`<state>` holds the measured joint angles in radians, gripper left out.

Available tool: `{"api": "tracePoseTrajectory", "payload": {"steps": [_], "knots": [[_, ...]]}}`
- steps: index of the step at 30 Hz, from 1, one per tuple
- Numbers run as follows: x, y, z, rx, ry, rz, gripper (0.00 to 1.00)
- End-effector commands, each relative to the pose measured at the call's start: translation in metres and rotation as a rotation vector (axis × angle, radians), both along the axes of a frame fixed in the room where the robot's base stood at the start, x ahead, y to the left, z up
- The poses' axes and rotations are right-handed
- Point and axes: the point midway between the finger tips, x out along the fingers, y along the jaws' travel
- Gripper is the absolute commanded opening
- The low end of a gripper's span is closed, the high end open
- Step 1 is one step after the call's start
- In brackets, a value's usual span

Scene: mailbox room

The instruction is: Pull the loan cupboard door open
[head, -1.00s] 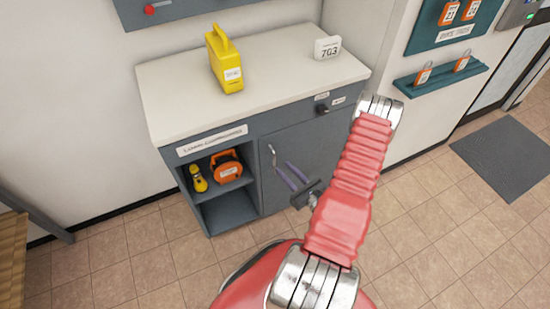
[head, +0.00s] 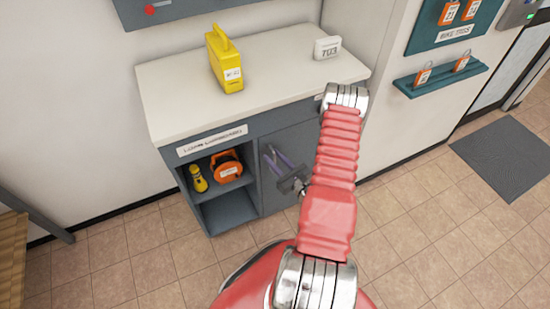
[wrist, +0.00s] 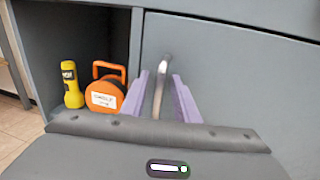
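The loan cupboard (head: 222,137) is grey with a white top, and its label is on the front edge. Its door (head: 297,147) is shut; the door also shows in the wrist view (wrist: 240,85). A slim silver upright handle (wrist: 162,75) is near the door's left edge. My gripper (head: 271,152) is in front of the door at the handle. In the wrist view, my gripper's two purple fingers (wrist: 160,84) are apart, one on each side of the handle, with gaps showing. My arm hides the door's right part in the head view.
Left of the door is an open compartment with a yellow torch (head: 197,178) and an orange reel (head: 227,167). A yellow case (head: 225,65) and a white number sign (head: 327,48) stand on top. The tiled floor (head: 160,260) in front is clear.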

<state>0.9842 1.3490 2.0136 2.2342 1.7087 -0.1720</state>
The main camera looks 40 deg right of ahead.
Motion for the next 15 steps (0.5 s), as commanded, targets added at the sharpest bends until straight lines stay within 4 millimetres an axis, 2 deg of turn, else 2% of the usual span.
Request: {"api": "tracePoseTrajectory", "payload": {"steps": [2,13,15], "knots": [[-0.0001,0.0000,0.0000,0.000,0.000,0.000,0.27],[-0.0004,-0.0001,-0.0001,0.000,0.000,0.000,0.01],[-0.0004,0.0000,-0.0001,0.000,0.000,0.000,0.00]]}}
